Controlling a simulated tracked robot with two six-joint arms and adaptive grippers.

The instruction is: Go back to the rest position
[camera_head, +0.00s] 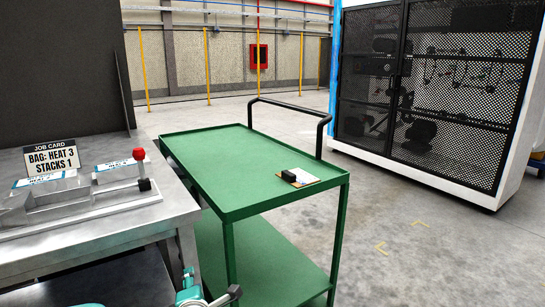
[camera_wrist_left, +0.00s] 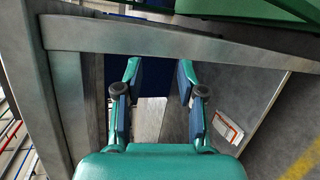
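My left gripper (camera_wrist_left: 158,78) is open and empty in the left wrist view, its two fingers spread apart below the grey metal frame of the workbench. In the head view only a small part of my left gripper (camera_head: 208,294) shows at the bottom edge, low beside the workbench (camera_head: 110,236) and in front of the green cart (camera_head: 235,208). My right gripper is in neither view.
The cart's top holds a small black object (camera_head: 289,176) on a paper. The workbench holds a job card (camera_head: 52,163) and a metal fixture with a red knob (camera_head: 139,154). A mesh cabinet (camera_head: 440,90) stands at the back right. Floor right of the cart is clear.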

